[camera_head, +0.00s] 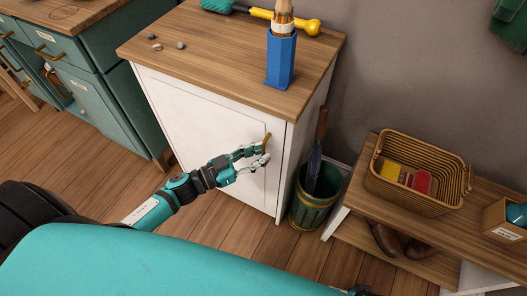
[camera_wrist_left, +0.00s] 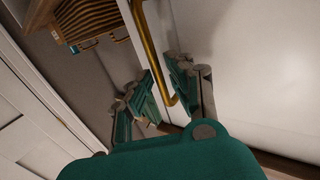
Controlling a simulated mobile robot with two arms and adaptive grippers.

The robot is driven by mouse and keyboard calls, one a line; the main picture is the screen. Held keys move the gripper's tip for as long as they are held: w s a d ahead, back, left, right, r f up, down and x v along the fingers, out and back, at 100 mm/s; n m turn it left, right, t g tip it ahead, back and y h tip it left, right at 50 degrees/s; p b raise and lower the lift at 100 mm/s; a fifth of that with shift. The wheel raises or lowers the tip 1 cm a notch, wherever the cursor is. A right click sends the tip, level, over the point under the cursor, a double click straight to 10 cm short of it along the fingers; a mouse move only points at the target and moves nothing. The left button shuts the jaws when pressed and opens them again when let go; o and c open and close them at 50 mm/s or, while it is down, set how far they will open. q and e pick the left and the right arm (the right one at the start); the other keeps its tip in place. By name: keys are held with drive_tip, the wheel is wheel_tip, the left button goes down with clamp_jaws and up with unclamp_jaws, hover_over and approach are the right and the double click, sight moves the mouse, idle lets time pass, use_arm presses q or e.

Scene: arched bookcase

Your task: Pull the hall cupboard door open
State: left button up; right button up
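The white hall cupboard (camera_head: 190,45) has a wooden top, and its door (camera_head: 205,125) looks closed. A brass handle (camera_head: 266,143) is near the door's right edge; it also shows in the left wrist view (camera_wrist_left: 150,45). My left gripper (camera_head: 262,156) is at the handle, its fingers spread. In the left wrist view, the handle's lower end lies between the two fingers of the left gripper (camera_wrist_left: 168,88), with a gap visible; I cannot tell whether either finger touches it. At the bottom edge of the head view, a small dark piece may be my right gripper (camera_head: 357,291); its fingers cannot be made out.
A bench (camera_head: 445,215) with a wicker basket (camera_head: 400,190) is further right. Floor before the door is open.

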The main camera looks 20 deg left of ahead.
use_arm(q)
drive_tip(key=shift+x, duration=0.85)
drive_tip(key=shift+c, duration=0.4)
clamp_jaws()
